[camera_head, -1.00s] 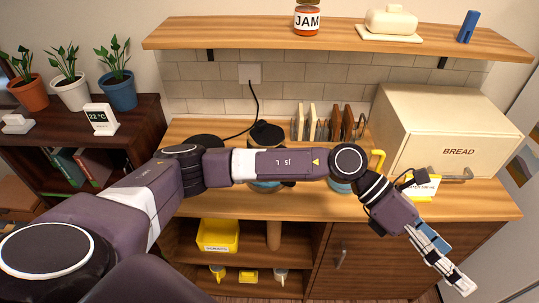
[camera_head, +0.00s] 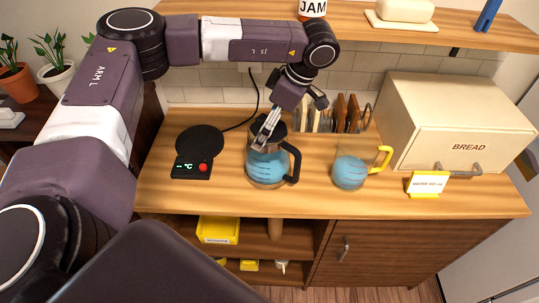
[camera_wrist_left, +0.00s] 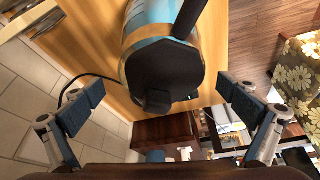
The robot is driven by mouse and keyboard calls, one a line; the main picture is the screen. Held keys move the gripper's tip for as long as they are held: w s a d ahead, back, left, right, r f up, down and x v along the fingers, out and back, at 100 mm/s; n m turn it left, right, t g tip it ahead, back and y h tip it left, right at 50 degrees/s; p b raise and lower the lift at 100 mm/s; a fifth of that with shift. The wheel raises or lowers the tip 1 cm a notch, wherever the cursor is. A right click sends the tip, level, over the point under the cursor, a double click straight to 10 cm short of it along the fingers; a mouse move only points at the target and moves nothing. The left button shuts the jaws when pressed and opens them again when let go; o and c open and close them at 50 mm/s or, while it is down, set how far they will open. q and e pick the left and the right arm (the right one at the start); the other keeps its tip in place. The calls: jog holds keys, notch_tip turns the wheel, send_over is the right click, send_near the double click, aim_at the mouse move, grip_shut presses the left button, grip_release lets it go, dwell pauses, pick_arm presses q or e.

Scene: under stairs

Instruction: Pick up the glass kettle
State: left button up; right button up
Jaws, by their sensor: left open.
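The glass kettle (camera_head: 266,172) stands upright on the wooden counter, with blue liquid inside, a black lid and a black handle (camera_head: 293,165) on its right. My left gripper (camera_head: 266,132) is at the kettle's top in the head view and overlaps its lid there. In the left wrist view the black lid (camera_wrist_left: 165,75) lies between the spread fingers of the left gripper (camera_wrist_left: 163,98), with a gap on both sides. The gripper is open and holds nothing. My right gripper is not in view.
A black heating base (camera_head: 192,167) with a red button is left of the kettle. A jug (camera_head: 349,172) with a yellow handle stands to its right, near a water sign (camera_head: 428,184) and bread box (camera_head: 455,125). A rack (camera_head: 340,115) stands behind. The shelf (camera_head: 400,30) is overhead.

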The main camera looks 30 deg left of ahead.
pick_arm(q)
jog(key=shift+s+a+f+p, duration=0.1)
jog(key=shift+f+p, duration=0.25)
jog(key=shift+p, duration=0.05)
jog(key=x, duration=0.1)
jog(key=p+x, duration=0.1)
jog(key=x, duration=0.1)
jog(key=p+x, duration=0.1)
jog(key=shift+f, duration=0.4)
jog(key=shift+d, duration=0.25)
jog(key=c, duration=1.8)
jog(key=shift+r, duration=0.1)
jog(key=shift+c, duration=1.1)
jog(key=shift+r, duration=0.15)
